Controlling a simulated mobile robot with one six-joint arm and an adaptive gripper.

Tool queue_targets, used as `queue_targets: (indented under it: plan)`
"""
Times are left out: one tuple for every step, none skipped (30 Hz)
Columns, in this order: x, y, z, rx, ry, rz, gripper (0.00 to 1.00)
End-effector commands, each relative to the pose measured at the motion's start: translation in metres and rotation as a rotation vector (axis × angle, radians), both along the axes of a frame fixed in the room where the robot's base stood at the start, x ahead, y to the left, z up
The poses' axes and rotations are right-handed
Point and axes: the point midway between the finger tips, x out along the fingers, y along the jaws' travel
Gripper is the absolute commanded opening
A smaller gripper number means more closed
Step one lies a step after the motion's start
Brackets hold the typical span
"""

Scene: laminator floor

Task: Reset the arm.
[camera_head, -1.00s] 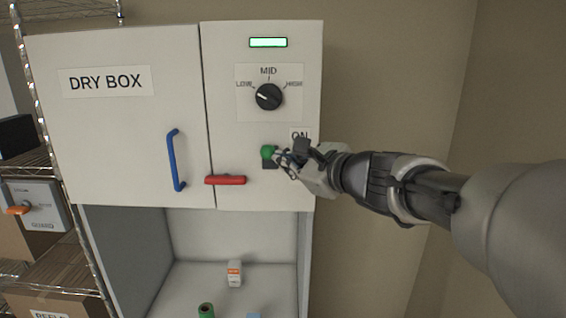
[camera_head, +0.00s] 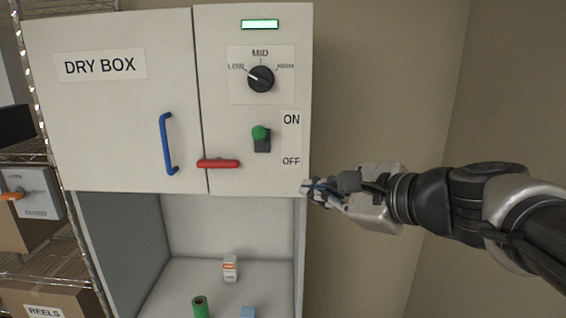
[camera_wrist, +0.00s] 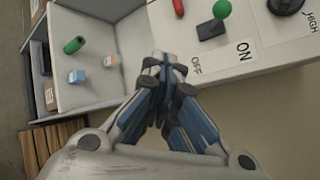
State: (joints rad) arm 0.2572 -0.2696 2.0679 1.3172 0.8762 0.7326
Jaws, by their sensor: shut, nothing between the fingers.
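My gripper (camera_head: 308,189) is shut and empty, just right of the cabinet's lower right edge in the head view. In the wrist view its fingertips (camera_wrist: 164,62) are together, in front of the cabinet edge. The green-knobbed switch (camera_head: 261,135) is up beside ON, above and left of my gripper, with clear space between. It also shows in the wrist view (camera_wrist: 215,18). The dry box (camera_head: 105,115) has its door closed, with a blue handle (camera_head: 166,145). A red handle (camera_head: 218,163) is on the front. The black dial (camera_head: 261,79) points toward LOW. The indicator (camera_head: 260,24) is lit green.
In the open bay below stand a green roll (camera_head: 200,306), an orange-and-white box (camera_head: 230,268) and a light-blue item (camera_head: 248,312). A wire shelf (camera_head: 62,245) with boxes is at left. Bare wall (camera_head: 390,80) lies behind my arm.

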Motion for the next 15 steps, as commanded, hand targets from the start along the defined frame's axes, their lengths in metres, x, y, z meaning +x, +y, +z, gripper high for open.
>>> queue_targets:
  plan:
    - [-0.018, 0.009, -0.041, -0.104, -0.006, 0.056, 0.00]
    - [-0.030, 0.013, -0.061, -0.176, -0.010, 0.094, 0.00]
    - [-0.045, 0.016, -0.088, -0.274, -0.018, 0.147, 0.00]
    - [-0.057, 0.018, -0.109, -0.350, -0.023, 0.191, 0.00]
    - [-0.069, 0.019, -0.129, -0.427, -0.030, 0.234, 0.00]
    - [-0.085, 0.019, -0.156, -0.527, -0.040, 0.295, 0.00]
    - [-0.097, 0.018, -0.176, -0.603, -0.048, 0.342, 0.00]
    - [-0.109, 0.016, -0.196, -0.679, -0.055, 0.389, 0.00]
    - [-0.125, 0.012, -0.223, -0.780, -0.065, 0.457, 0.00]
    - [-0.136, 0.008, -0.243, -0.856, -0.073, 0.509, 0.00]
    - [-0.148, 0.003, -0.262, -0.931, -0.081, 0.562, 0.00]
    - [-0.163, -0.004, -0.287, -1.031, -0.093, 0.636, 0.00]
    - [-0.173, -0.010, -0.305, -1.103, -0.101, 0.691, 0.00]
    - [-0.183, -0.017, -0.322, -1.174, -0.109, 0.746, 0.00]
    - [-0.195, -0.026, -0.342, -1.261, -0.118, 0.814, 0.00]
